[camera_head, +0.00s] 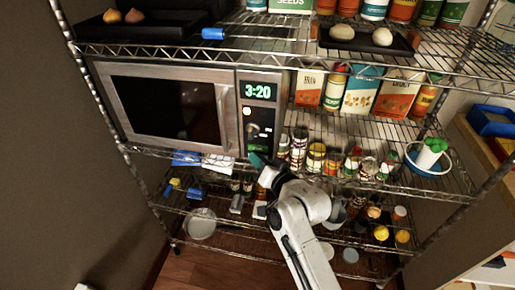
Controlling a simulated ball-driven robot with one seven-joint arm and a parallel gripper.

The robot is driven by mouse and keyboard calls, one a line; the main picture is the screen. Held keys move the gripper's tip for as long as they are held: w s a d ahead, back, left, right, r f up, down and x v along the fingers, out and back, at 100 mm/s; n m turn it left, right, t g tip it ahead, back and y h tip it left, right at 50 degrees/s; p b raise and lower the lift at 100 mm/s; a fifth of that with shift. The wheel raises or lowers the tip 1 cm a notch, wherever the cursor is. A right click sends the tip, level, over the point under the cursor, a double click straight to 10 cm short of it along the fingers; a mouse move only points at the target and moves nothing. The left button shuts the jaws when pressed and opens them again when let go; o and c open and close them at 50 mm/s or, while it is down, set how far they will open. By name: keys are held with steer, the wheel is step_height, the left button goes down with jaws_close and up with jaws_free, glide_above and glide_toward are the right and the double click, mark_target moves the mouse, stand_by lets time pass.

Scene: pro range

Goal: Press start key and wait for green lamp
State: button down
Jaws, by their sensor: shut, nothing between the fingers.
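A microwave (230,108) stands on the middle wire shelf at left, with its door shut. Its display (259,91) reads 3:20 in green. Below the display are a dial (256,130) and a small pale lamp or button (247,111). A green key (253,148) shows low on the panel, just above my gripper. I cannot tell whether the tips touch the panel. The arm hides part of the shelf below.
Spice jars (316,157) stand right of the microwave, close to my gripper. A blue-white bowl (428,160) sits at the right. The lower shelf holds a pan (201,224) and several small items. The shelf above overhangs the microwave.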

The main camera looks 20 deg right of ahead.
steer(key=s+a+p, duration=0.1)
steer(key=s+p, duration=0.1)
steer(key=s+a+p, duration=0.1)
steer(key=s+a, duration=0.1)
steer(key=shift+p, duration=0.35)
